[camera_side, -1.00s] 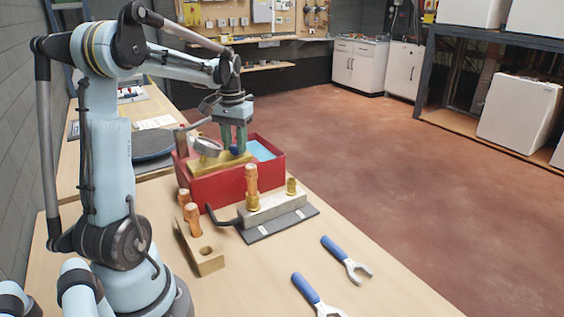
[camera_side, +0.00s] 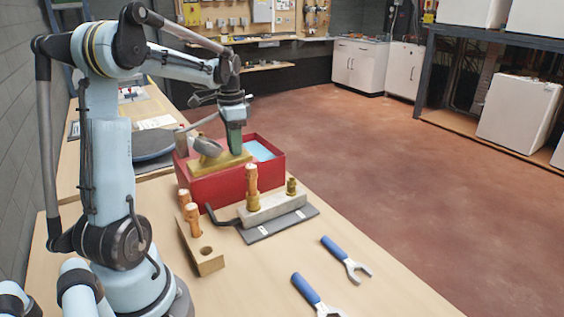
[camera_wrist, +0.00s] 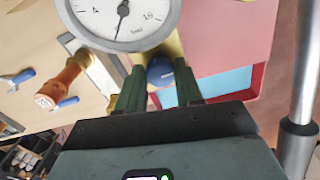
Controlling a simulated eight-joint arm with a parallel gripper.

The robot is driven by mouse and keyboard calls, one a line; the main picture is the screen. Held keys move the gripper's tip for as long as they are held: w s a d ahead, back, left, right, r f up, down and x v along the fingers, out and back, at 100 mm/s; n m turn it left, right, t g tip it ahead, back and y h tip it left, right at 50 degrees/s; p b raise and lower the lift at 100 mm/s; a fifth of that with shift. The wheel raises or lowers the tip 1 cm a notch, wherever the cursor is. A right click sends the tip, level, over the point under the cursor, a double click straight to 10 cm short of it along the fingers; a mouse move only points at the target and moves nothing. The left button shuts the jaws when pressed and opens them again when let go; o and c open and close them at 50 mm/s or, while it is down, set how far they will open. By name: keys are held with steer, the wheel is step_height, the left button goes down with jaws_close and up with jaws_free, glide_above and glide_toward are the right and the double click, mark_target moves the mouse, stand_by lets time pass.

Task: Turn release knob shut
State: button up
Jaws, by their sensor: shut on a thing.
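A blue release knob (camera_wrist: 160,72) sits on a brass body beside a round pressure gauge (camera_wrist: 122,14) in the wrist view. The brass block (camera_side: 222,165) rests in a red box (camera_side: 226,185) on the bench, and the gauge also shows in the side view (camera_side: 208,147). My gripper (camera_wrist: 160,80) points down at the knob, with its two green fingers either side of it and shut on it. In the side view my gripper (camera_side: 235,146) covers the knob. The gauge needle points low on the dial, with "bar" printed below.
A copper pipe stub (camera_side: 252,179) stands in a fitting block (camera_side: 272,206) in front of the red box. A wooden block (camera_side: 205,254) with copper pieces is nearer. Two blue-handled wrenches (camera_side: 347,260) lie at the right. The bench between them is clear.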

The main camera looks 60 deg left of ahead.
steer(key=shift+m, duration=0.3)
steer(key=o, duration=0.8)
steer(key=shift+c, duration=0.2)
steer(key=shift+r, duration=0.15)
step_height(320, 180, up, 12)
stand_by(0.4)
steer(key=s+d+f+n+t, duration=0.1)
steer(key=d+f+t, duration=0.2)
steer(key=d, duration=1.1)
steer(key=d+f+n+t, duration=0.1)
steer(key=d+f+t, duration=0.3)
steer(key=d+f, duration=0.5)
steer(key=d, duration=0.5)
steer(key=shift+s, duration=0.4)
